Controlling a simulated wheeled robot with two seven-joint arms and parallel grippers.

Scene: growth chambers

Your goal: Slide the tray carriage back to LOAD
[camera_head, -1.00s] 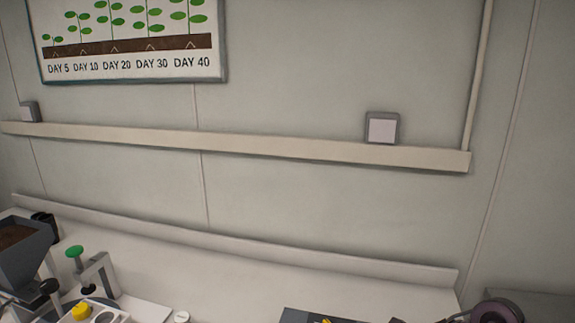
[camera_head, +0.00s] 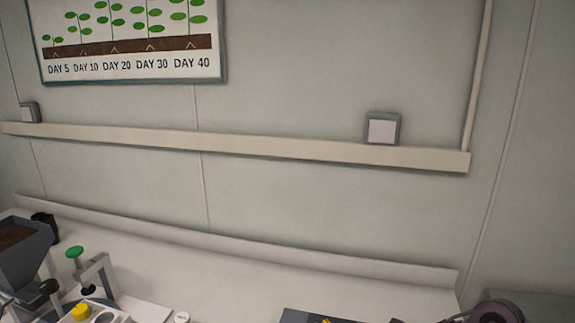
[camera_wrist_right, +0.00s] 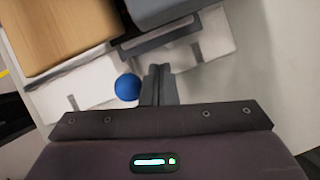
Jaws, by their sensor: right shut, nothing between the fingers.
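My right gripper (camera_wrist_right: 159,86) is shut and empty in the right wrist view. A round blue knob (camera_wrist_right: 128,87) is just left of its fingertips; whether they touch, I cannot tell. White slotted plates (camera_wrist_right: 75,92) lie beyond the fingers. In the head view, a white tray with round openings (camera_head: 121,319) is cut off by the bottom edge at the lower left, with a yellow piece (camera_head: 81,311) at it. I cannot make out the tray carriage as a whole or any LOAD mark. My left gripper is not in view.
In the head view, a grey hopper of soil (camera_head: 20,262) and a stand with a green knob (camera_head: 74,252) are at the left. A dark panel (camera_head: 300,316) is at the bottom middle. A wooden block (camera_wrist_right: 58,35) and grey housing (camera_wrist_right: 160,14) lie beyond the right gripper.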

